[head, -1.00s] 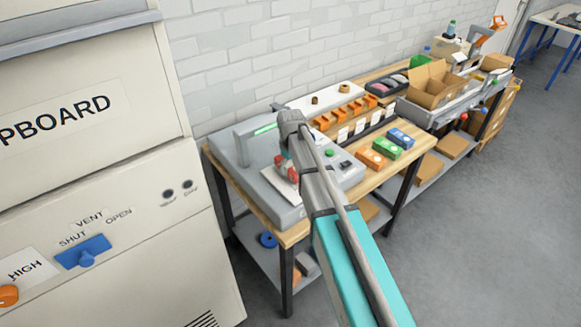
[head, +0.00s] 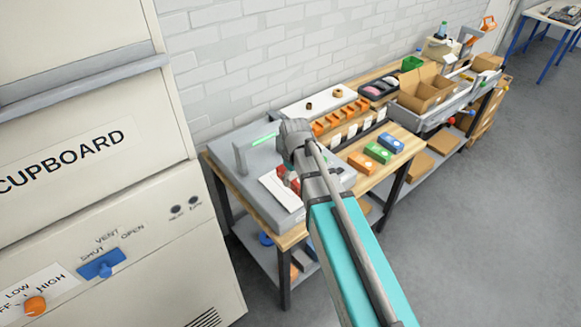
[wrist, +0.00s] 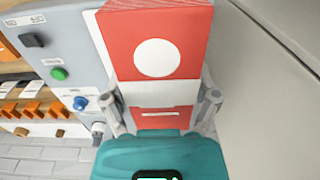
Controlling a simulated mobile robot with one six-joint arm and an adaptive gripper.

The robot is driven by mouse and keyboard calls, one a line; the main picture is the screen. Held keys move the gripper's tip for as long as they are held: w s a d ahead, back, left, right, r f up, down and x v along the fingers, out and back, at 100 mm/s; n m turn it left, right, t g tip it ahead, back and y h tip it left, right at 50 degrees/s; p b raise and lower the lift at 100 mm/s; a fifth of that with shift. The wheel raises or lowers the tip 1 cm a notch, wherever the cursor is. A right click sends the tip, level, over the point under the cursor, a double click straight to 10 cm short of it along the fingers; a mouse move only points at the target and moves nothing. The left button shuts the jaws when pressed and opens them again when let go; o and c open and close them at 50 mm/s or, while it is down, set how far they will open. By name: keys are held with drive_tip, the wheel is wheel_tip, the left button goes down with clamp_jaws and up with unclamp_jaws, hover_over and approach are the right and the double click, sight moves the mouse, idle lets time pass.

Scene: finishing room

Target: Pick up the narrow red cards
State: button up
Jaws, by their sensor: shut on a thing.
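The narrow red cards show in the wrist view (wrist: 120,45) as a red pack with a white disc and a white band. My gripper (wrist: 162,108) has one finger on each side of the pack and is shut on it. In the head view the red pack (head: 293,183) shows in part below my wrist, over the grey machine (head: 240,190) and beside a white sheet (head: 279,192). My arm hides most of the gripper there. I cannot tell whether the pack touches the surface below.
Orange (head: 361,163), green (head: 378,153) and blue (head: 391,143) packs lie on the bench to the right. Orange holders (head: 340,117) stand behind. An open cardboard box (head: 425,92) is farther right. A large cream cupboard (head: 90,200) stands close on the left. The floor at right is clear.

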sight(297, 181)
drive_tip(key=shift+s+d+r+p, duration=0.15)
drive_tip(key=shift+s+r+p, duration=0.15)
drive_tip(key=shift+s, duration=0.5)
drive_tip(key=shift+s+d+r+p, duration=0.15)
drive_tip(key=shift+s+r, duration=0.25)
drive_tip(key=shift+s, duration=0.35)
drive_tip(key=shift+f, duration=0.1)
